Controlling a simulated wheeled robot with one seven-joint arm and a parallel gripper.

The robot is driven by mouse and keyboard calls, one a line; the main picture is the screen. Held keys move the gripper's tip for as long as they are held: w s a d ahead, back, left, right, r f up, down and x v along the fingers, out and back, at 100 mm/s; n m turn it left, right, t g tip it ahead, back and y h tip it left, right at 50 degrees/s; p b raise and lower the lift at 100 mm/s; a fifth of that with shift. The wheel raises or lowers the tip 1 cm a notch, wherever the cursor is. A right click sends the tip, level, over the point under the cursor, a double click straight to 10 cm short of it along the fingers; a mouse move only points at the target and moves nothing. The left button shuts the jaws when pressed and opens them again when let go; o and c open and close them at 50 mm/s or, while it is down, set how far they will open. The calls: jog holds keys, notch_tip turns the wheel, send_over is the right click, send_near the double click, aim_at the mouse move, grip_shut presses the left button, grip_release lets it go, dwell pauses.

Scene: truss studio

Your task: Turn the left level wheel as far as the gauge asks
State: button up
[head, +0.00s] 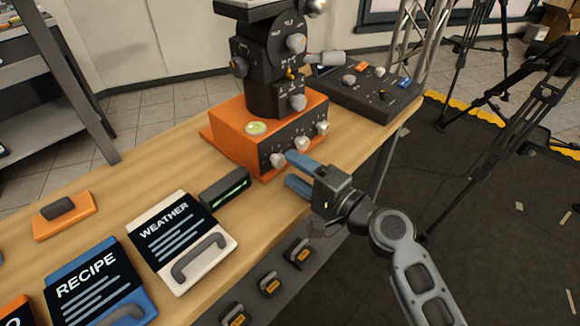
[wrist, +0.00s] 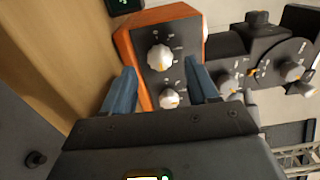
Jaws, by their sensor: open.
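An orange base (head: 250,142) with three silver level wheels on its front stands on the table. The left level wheel (head: 277,159) is at the end nearest the gauge; in the wrist view it is the upper wheel (wrist: 160,57), with tick marks around it. The middle wheel (head: 301,143) also shows in the wrist view (wrist: 170,98), lower and nearer the fingers' roots. My gripper (head: 288,168) is open, its blue fingers in front of the base. In the wrist view my gripper (wrist: 161,76) spans both wheels without closing on either. A dark gauge box (head: 225,188) with a lit green strip sits left of the base.
A bubble level (head: 256,128) tops the base, below a black tripod head (head: 268,65). The right wheel (head: 322,128) is farther along the front. A dark control box (head: 362,92) stands behind right. Weather (head: 190,235) and recipe (head: 95,280) boards lie left.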

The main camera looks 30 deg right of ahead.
jog(key=shift+b+v, duration=0.4)
jog(key=shift+v, duration=2.25)
jog(key=shift+s+d+f, duration=0.1)
